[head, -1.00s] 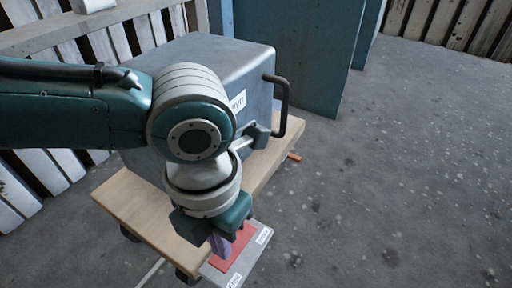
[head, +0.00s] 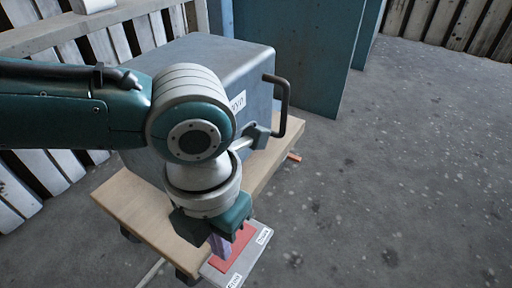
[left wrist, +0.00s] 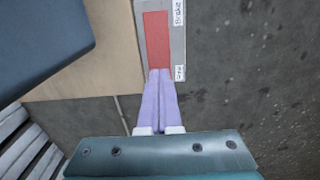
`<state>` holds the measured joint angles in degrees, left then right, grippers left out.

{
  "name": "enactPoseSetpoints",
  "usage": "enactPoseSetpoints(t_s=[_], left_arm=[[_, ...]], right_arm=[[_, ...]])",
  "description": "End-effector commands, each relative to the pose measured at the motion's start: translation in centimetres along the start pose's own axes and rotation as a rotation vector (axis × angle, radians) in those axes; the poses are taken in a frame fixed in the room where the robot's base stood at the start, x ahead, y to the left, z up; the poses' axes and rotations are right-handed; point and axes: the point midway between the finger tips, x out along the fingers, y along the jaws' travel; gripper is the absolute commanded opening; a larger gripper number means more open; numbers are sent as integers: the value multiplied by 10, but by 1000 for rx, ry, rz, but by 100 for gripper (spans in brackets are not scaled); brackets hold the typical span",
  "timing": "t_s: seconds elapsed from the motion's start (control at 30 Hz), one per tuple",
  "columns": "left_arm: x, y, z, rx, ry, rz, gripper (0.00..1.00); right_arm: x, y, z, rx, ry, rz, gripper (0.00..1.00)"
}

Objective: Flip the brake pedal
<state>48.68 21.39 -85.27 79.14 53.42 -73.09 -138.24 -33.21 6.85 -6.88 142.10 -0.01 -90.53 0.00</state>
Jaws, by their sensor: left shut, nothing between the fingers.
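The brake pedal is a red pad (head: 238,246) on a grey plate (head: 256,252) with white labels, low beside the wooden platform. It also shows in the left wrist view (left wrist: 157,38), where one label reads "Brake" and the other is too small to read surely. My left gripper (head: 222,250) points down at the pedal. Its purple fingers are shut together and empty, and in the left wrist view their tips (left wrist: 160,72) overlap the near end of the red pad. Whether they touch it I cannot tell. My right gripper is not in view.
A grey blower housing (head: 228,62) with a dark handle (head: 284,105) stands on a wooden platform (head: 135,203) behind my left arm. A teal panel (head: 300,55) and a slatted fence (head: 35,185) stand around it. The concrete floor (head: 400,170) at right is clear.

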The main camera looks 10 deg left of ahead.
Motion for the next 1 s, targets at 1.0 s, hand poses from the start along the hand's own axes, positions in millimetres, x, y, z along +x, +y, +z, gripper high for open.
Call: enactPoseSetpoints(t_s=[1.0], left_arm=[[10, 0, 0, 0, 0, 0, 0]], right_arm=[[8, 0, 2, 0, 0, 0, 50]])
